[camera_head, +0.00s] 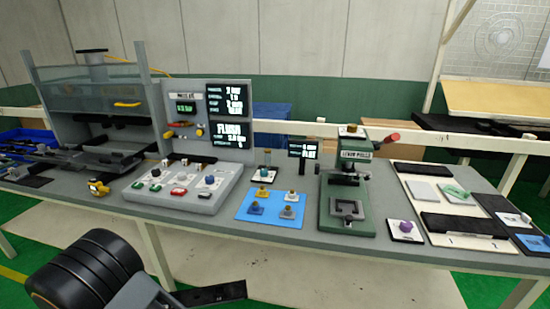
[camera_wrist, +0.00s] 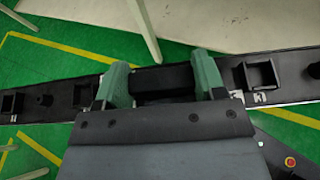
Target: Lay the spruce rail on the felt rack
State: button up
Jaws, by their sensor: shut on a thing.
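A long dark rail (camera_wrist: 50,102) runs across the wrist view, with small open boxes and round knobs along it. I take it for the spruce rail; it looks nearly black. My gripper (camera_wrist: 160,83) is shut on its middle, with a green finger on each side of a dark block. In the head view one end of the rail (camera_head: 212,295) shows in front of the bench, below its front edge; the gripper itself is not seen there. A pale board with black strips (camera_head: 465,225) lies on the right of the bench and may be the felt rack; I cannot be sure.
On the bench (camera_head: 300,255) stand a green press (camera_head: 347,190), a blue mat (camera_head: 270,222) with several small parts, a button console (camera_head: 185,190) and a grey machine at the left. A small pad with a purple knob (camera_head: 405,227) sits beside the board. The floor in front is clear.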

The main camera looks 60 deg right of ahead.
aim_at(456, 199)
jog(key=k, duration=0.55)
jog(key=u, duration=0.7)
jog(key=k, duration=2.4)
jog(key=z, duration=1.35)
